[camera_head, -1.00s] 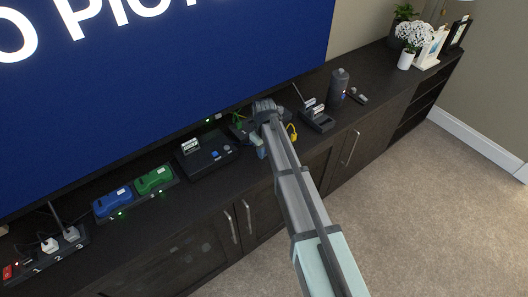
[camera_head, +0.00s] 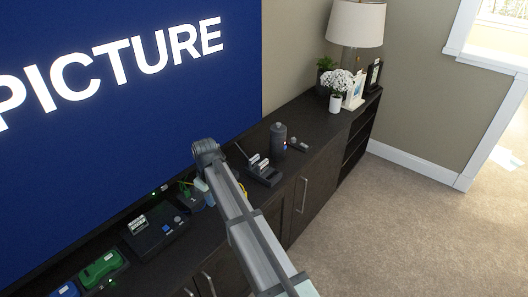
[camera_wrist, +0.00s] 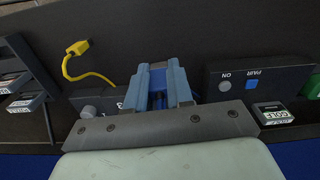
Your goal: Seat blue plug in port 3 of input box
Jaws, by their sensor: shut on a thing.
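My gripper (camera_wrist: 160,78) is shut on a blue piece (camera_wrist: 158,88), which looks like the blue plug; only a little of it shows between the fingers. In the head view my gripper (camera_head: 204,186) points down over the cabinet top, and the plug cannot be made out there. A dark box (camera_wrist: 105,105) with a grey knob and a partly covered white mark lies beside and behind the fingers, probably the input box. Its ports are hidden, so I cannot tell whether the plug touches it. In the head view the box (camera_head: 192,199) is partly covered by my arm.
A yellow cable with a plug (camera_wrist: 78,47) lies on the cabinet top. A black console (camera_head: 155,228) with a blue button stands left of my gripper. A dark holder with cartridges (camera_head: 264,173) and a dark cylinder (camera_head: 278,138) stand to the right. The screen (camera_head: 110,100) rises behind.

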